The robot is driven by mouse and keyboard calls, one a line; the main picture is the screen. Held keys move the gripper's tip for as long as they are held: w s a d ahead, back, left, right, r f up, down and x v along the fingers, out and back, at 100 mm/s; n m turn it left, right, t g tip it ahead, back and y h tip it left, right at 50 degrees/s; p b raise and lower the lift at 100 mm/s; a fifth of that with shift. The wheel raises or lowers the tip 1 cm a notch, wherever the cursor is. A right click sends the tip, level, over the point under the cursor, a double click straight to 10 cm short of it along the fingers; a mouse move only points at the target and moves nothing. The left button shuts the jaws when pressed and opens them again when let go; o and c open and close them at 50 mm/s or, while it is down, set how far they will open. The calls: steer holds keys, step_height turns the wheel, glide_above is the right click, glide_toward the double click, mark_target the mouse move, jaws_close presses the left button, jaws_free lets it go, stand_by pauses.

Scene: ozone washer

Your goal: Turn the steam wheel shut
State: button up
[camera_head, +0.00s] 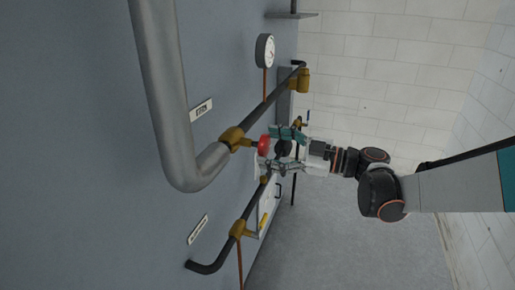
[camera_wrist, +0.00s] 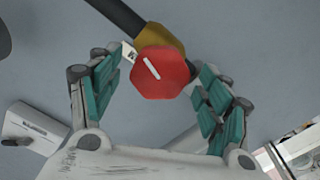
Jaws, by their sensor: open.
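The steam wheel is a red knob (camera_wrist: 160,72) with a white bar mark on its face, set on a brass valve body (camera_wrist: 159,38) on a dark pipe. In the head view the red wheel (camera_head: 265,143) shows partly behind my gripper (camera_head: 275,148). In the wrist view my gripper (camera_wrist: 156,72) is open, with teal-padded fingers at the left and right of the wheel. The wheel sits between the fingertips, with a gap visible at the left; contact at the right cannot be told.
A large grey pipe (camera_head: 168,90) bends close to the valve. A round gauge (camera_head: 265,50), more brass fittings (camera_head: 238,229) and labels (camera_head: 201,110) are on the grey panel. A pale box (camera_wrist: 32,128) shows at lower left in the wrist view. Open floor (camera_head: 350,230) lies beside the panel.

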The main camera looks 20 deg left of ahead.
mark_target(257, 145)
steer(key=shift+w+a+b, duration=0.2)
steer(key=shift+a+b, duration=0.1)
steer(key=shift+a, duration=1.8)
steer(key=c, duration=1.1)
